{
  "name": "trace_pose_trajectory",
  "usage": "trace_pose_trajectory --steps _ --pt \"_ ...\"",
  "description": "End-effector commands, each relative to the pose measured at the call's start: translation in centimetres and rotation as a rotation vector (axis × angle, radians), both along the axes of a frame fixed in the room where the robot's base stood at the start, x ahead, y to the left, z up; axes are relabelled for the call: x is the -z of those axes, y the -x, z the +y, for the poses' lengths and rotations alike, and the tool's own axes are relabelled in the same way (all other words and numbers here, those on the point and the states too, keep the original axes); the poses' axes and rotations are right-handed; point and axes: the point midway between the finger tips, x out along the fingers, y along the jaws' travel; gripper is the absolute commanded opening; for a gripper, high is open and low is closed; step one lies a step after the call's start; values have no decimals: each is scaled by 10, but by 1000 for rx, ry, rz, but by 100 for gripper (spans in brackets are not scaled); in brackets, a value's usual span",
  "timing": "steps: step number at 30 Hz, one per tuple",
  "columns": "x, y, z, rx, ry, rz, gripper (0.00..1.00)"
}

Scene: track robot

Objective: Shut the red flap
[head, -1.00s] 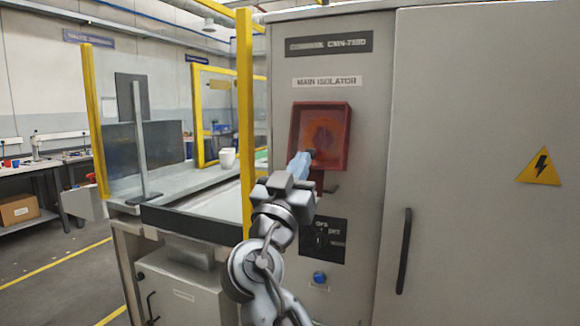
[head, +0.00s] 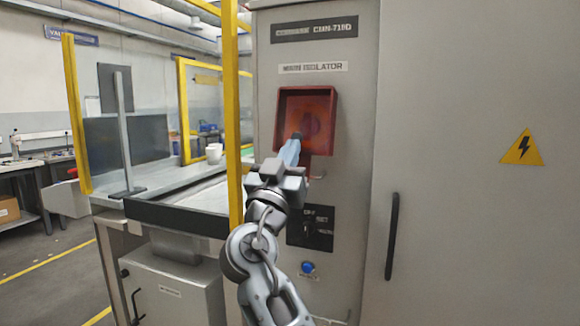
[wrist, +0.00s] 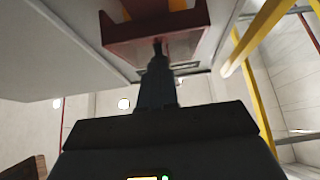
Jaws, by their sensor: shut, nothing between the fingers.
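The red flap housing (head: 331,118) is a shallow red box on the grey cabinet, below the main isolator label. Its front shows a recessed orange-red face with a darker round shape. A small dark red piece shows below its lower edge, partly behind my gripper; I cannot tell if this is the flap. My gripper (head: 296,138) is shut and empty, its tips overlapping the lower left of the box in the head view. In the wrist view the fingertips (wrist: 157,45) point at the red housing (wrist: 120,40) seen from below; contact is unclear.
A dark switch panel (head: 310,228) and a blue button (head: 307,268) sit below the box. A black door handle (head: 391,236) stands to the right. A yellow post (head: 232,120) and a conveyor-like bench are close on the left.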

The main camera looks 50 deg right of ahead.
Motion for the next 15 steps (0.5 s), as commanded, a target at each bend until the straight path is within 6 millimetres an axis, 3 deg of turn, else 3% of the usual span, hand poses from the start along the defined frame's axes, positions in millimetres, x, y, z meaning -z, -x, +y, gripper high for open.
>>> trace_pose_trajectory --steps 1,15 --pt "8 0 -2 2 9 -6 0" --pt "19 -3 -12 3 91 -35 0"
